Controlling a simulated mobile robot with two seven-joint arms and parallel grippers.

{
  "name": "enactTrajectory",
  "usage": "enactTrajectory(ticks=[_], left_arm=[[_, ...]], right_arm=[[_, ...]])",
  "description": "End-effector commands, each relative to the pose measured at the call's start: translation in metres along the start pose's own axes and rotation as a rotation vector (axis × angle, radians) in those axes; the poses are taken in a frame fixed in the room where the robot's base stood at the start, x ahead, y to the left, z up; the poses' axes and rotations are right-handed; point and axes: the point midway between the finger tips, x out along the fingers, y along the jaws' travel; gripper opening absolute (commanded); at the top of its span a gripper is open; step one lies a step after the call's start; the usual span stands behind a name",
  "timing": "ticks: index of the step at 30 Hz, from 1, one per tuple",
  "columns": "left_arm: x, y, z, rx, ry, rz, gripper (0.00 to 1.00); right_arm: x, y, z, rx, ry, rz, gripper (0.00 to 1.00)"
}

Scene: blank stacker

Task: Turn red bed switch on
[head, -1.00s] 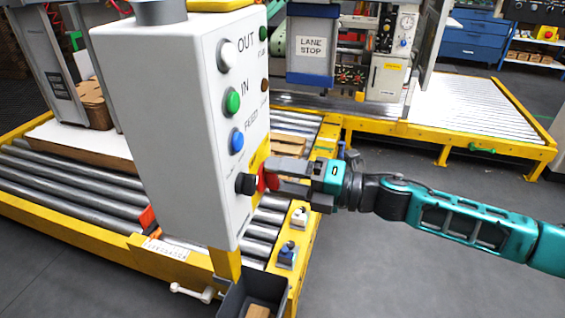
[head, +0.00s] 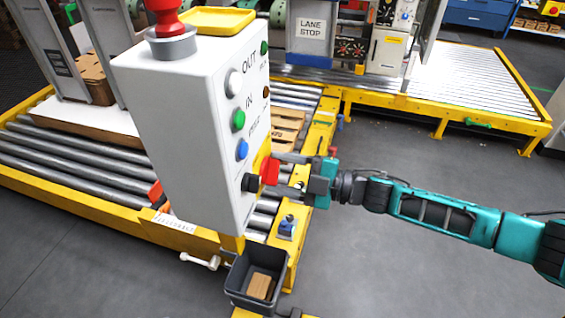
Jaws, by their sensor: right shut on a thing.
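My left gripper is out of view.
White, green and blue buttons (head: 241,149) line the box face above the switch. A red mushroom button (head: 164,12) stands on top. A dark bin (head: 236,285) hangs below. Roller conveyors (head: 70,158) with yellow frames surround the box. Floor at right is clear.

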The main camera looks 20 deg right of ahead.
Motion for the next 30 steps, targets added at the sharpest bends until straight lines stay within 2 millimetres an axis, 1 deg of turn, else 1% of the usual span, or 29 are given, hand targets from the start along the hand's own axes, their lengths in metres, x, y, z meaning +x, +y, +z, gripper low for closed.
enactTrajectory(ticks=[1,3,10,27,28,30], left_arm=[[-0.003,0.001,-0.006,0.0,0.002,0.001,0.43],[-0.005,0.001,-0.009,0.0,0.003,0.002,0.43],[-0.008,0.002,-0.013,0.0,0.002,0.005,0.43],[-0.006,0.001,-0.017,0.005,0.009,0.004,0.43],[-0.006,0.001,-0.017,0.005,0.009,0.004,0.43],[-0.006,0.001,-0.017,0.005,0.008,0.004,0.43]], right_arm=[[0.0,0.002,-0.001,0.03,0.0,0.0,0.29],[0.0,0.001,-0.001,0.068,0.0,0.0,0.29],[0.0,-0.001,-0.001,0.149,0.0,-0.001,0.29],[0.0,-0.001,0.0,0.181,0.001,0.0,0.29],[0.0,-0.001,0.0,0.181,0.001,0.0,0.61],[0.0,-0.001,0.0,0.181,0.001,0.0,0.68]])
